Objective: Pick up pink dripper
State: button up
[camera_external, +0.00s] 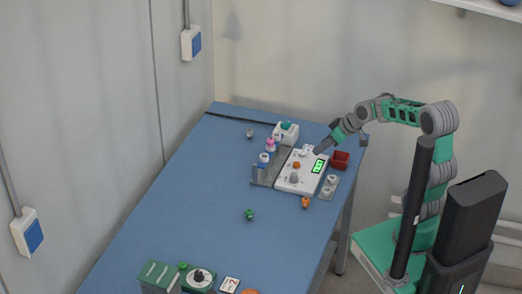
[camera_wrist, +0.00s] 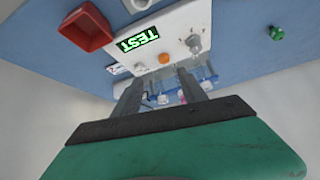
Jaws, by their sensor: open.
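A small pink-and-white item (camera_external: 271,144), which looks like the pink dripper, stands in a grey holder (camera_external: 262,174) left of a white panel. In the wrist view, small pink and white bits show low behind the right finger, too small to tell apart. My gripper (camera_external: 319,152) is above the far right part of the white panel, to the right of the pink item and apart from it. In the wrist view my gripper (camera_wrist: 158,82) has its two fingers spread, with nothing held between them.
The white panel (camera_external: 284,185) has a green "TEST" display (camera_wrist: 137,39), an orange knob (camera_wrist: 163,100) and a grey knob (camera_wrist: 194,43). A red bin (camera_wrist: 86,27) stands beside it. A white box (camera_external: 287,138) stands behind. A green piece (camera_external: 249,214) lies on the open blue table (camera_external: 190,215).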

aim_at(285, 147)
jog(key=w+a+f+n+t+y, duration=0.1)
jog(key=w+a+n+y, duration=0.1)
jog(key=w+a, duration=0.5)
jog(key=w+a+f+n+t+y+p, duration=0.1)
jog(key=w+a+f+n+y, duration=0.1)
jog(key=w+a+y, duration=0.2)
jog(key=w+a, duration=0.3)
jog(key=a, duration=0.3)
jog(key=shift+w+f, duration=0.2)
jog(key=shift+f, duration=0.1)
jog(key=shift+d, duration=0.1)
grip_shut()
